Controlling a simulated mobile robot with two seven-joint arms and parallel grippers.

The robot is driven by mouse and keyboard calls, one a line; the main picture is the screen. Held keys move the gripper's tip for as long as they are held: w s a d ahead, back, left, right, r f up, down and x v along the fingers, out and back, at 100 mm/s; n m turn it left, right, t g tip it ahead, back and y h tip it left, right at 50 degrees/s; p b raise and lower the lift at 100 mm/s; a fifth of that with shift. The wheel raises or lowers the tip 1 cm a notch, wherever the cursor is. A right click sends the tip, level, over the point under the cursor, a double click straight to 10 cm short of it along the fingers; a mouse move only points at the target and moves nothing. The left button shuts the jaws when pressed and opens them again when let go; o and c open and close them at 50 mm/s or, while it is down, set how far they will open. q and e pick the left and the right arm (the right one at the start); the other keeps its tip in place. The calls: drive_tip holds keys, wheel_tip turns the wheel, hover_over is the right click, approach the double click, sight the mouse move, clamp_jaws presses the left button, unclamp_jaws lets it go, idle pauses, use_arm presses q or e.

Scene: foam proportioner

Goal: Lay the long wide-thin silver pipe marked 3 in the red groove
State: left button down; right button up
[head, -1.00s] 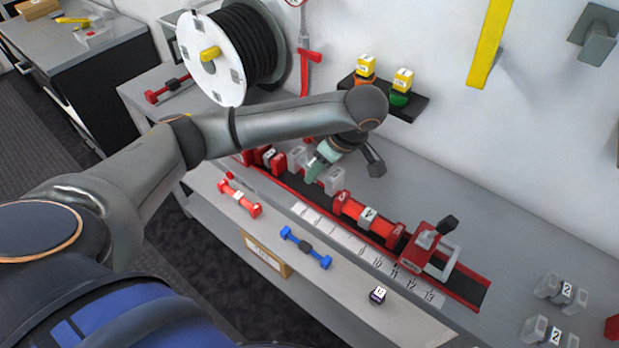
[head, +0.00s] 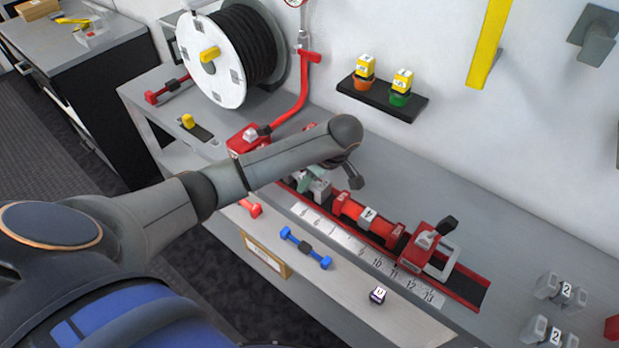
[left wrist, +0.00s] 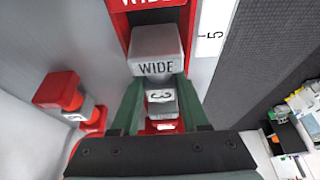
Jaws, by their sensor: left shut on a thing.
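The silver pipe marked 3 (left wrist: 160,97) is between the green fingers of my left gripper (left wrist: 157,102) in the left wrist view. Its broad end marked WIDE (left wrist: 157,64) points up the picture, towards a red WIDE end. In the head view part of the silver pipe (head: 321,188) shows beside my left gripper (head: 304,178), low over the red groove (head: 466,284). The pipe lines up with the groove; I cannot tell whether it touches the bottom. My forearm hides the groove's far left part. My right gripper is not in view.
A red pipe marked 4 (head: 367,214) lies in the groove, with a red clamp (head: 430,245) to its right. A numbered scale (head: 365,252) runs along the front. A blue pipe (head: 305,248) lies in front, and silver pipes marked 2 (head: 560,291) lie at right.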

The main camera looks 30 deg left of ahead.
use_arm(q)
drive_tip(key=shift+f, duration=0.1)
drive_tip(key=c, duration=0.7)
unclamp_jaws()
drive_tip(key=v, duration=0.7)
drive_tip(key=shift+w, duration=0.15)
drive_tip(key=shift+r, duration=0.45)
drive_tip(key=shift+v, duration=2.25)
drive_tip(key=shift+d+f, duration=0.1)
drive_tip(key=shift+d, duration=0.05)
